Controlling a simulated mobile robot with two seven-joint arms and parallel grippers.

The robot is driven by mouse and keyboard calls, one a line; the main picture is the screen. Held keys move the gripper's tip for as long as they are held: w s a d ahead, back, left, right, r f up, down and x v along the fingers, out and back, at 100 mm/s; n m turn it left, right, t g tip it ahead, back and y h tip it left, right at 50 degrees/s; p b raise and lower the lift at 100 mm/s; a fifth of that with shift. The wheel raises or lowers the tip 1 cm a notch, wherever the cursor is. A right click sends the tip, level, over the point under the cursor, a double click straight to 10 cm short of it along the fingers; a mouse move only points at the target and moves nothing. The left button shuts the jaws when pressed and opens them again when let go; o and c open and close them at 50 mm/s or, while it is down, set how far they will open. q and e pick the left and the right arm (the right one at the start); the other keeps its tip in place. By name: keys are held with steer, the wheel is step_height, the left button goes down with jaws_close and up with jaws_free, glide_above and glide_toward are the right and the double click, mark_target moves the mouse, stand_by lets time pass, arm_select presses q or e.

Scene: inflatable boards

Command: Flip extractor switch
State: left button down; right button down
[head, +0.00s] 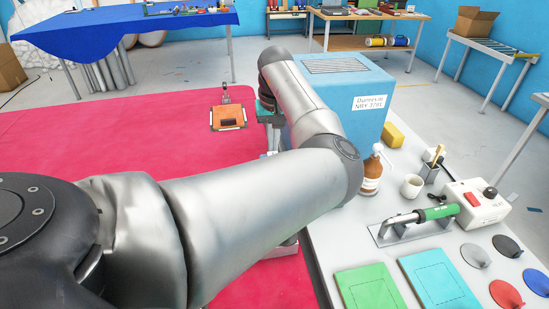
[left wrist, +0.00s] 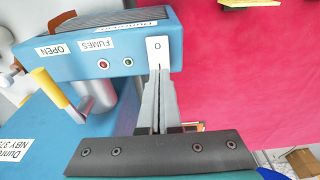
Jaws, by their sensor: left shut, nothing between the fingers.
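The extractor is a blue box (head: 350,95) with a dark grille on top and a white label, at the back left of the white bench. The left wrist view shows its blue panel (left wrist: 70,58) with "FUMES" and "OPEN" labels, a red light (left wrist: 103,64) and a green light (left wrist: 129,62). A white switch plate (left wrist: 157,47) marked "O" sits at the panel's end. My left gripper (left wrist: 160,75) is shut and empty, its fingertips at the plate's edge; I cannot tell whether they touch. My right gripper is not in view.
A yellow-handled lever (left wrist: 48,88) sticks out near the panel. On the bench are a brown bottle (head: 372,175), a white cup (head: 411,187), a green-handled tool (head: 437,212) and a control box (head: 478,204). An orange board (head: 228,117) is over the red surface (head: 150,125).

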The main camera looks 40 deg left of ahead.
arm_select(q)
steer(key=shift+f, duration=0.7)
stand_by(0.3)
step_height(320, 180, up, 7)
steer(key=p, duration=0.9)
steer(key=shift+r, duration=0.1)
stand_by(0.5)
